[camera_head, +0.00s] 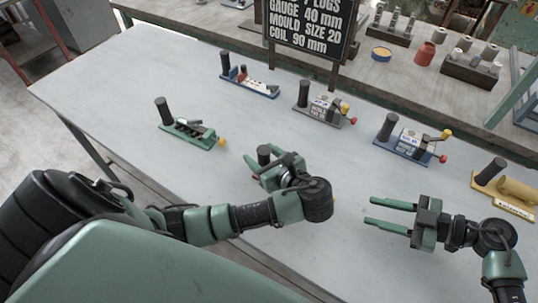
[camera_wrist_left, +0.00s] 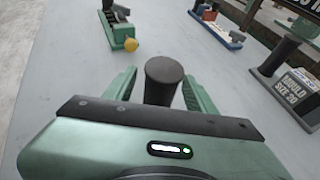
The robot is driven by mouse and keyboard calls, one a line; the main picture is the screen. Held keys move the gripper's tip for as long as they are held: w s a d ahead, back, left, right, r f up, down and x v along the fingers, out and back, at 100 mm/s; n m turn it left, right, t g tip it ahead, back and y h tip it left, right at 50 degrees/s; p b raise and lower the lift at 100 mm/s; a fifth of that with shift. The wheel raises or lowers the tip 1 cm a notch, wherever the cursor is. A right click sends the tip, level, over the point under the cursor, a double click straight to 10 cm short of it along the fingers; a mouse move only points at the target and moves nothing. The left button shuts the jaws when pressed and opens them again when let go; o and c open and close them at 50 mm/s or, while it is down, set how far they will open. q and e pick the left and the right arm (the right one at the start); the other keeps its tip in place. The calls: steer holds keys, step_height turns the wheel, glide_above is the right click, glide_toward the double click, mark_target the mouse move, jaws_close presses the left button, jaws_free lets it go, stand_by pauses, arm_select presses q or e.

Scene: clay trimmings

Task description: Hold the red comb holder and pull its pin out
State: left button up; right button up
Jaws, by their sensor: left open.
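A holder with a dark upright handle (camera_head: 264,152) stands under my left gripper (camera_head: 268,168). Its base is mostly hidden by the gripper and arm; a small red bit shows beside the fingers, so it may be the red comb holder. In the left wrist view the dark handle (camera_wrist_left: 164,85) stands between the two open green fingers, with gaps visible at its sides. The pin cannot be made out in either view. My right gripper (camera_head: 368,211) is open and empty, to the right of the left one, with its fingers pointing left.
Other holders stand on the grey table (camera_head: 120,85): a green one (camera_head: 187,136), a blue one with red and white parts (camera_head: 262,90), a grey one (camera_head: 318,117), another blue one (camera_head: 395,148) and a yellow one (camera_head: 500,200). A black sign (camera_head: 306,28) stands behind.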

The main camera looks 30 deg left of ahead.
arm_select(q)
steer(key=shift+x, duration=0.85)
jaws_close()
stand_by(0.8)
